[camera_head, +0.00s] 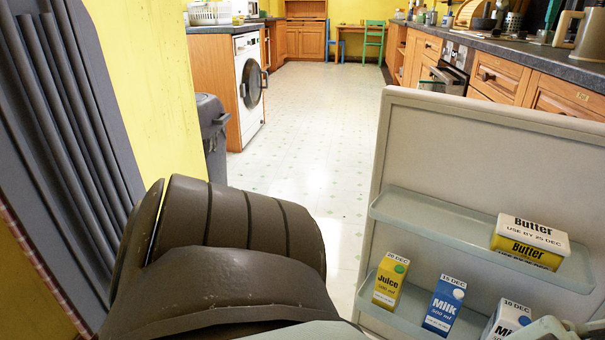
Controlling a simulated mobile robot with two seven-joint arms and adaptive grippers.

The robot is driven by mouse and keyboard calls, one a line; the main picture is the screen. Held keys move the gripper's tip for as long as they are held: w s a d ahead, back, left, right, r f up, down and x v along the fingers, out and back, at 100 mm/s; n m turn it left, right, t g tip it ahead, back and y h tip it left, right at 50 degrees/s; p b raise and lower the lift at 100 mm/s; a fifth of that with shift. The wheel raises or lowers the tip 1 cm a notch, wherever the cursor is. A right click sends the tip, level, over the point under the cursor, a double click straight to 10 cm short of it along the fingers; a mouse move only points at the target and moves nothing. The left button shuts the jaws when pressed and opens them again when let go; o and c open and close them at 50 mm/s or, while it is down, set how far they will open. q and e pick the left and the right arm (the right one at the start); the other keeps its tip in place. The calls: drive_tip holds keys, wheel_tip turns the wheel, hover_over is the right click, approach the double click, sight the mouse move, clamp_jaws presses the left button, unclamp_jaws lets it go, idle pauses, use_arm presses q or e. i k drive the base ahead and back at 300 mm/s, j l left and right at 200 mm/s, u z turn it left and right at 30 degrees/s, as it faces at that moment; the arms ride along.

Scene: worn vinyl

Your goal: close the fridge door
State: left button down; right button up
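The fridge door (450,150) stands open at the right, its inner side facing me. Its upper shelf (430,218) holds a yellow and white butter pack (530,242). Its lower shelf (405,325) holds a yellow juice carton (390,281), a blue and white milk carton (443,306) and another milk carton (507,319), partly cut off. The fridge body is not visible. Pale grey parts, seemingly of my arms, show at the bottom edge, but I see no fingertips of either gripper.
A large, dark, rounded, seamed shape (240,240) fills the lower left foreground, possibly a padded seat. A grey ribbed panel (70,130) is at left. A bin (212,135) and washing machine (250,85) stand beyond. Pale floor (320,130) is clear in the middle; a counter (520,60) runs behind the door.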

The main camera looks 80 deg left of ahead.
sight(445, 168)
drive_tip(key=j+u, duration=0.1)
drive_tip(key=u, duration=0.4)
drive_tip(key=j+u, duration=0.15)
drive_tip(key=u, duration=0.85)
drive_tip(key=i+j, duration=0.3)
drive_tip(key=j, duration=0.15)
drive_tip(key=i+j, duration=0.35)
drive_tip(key=j, duration=0.15)
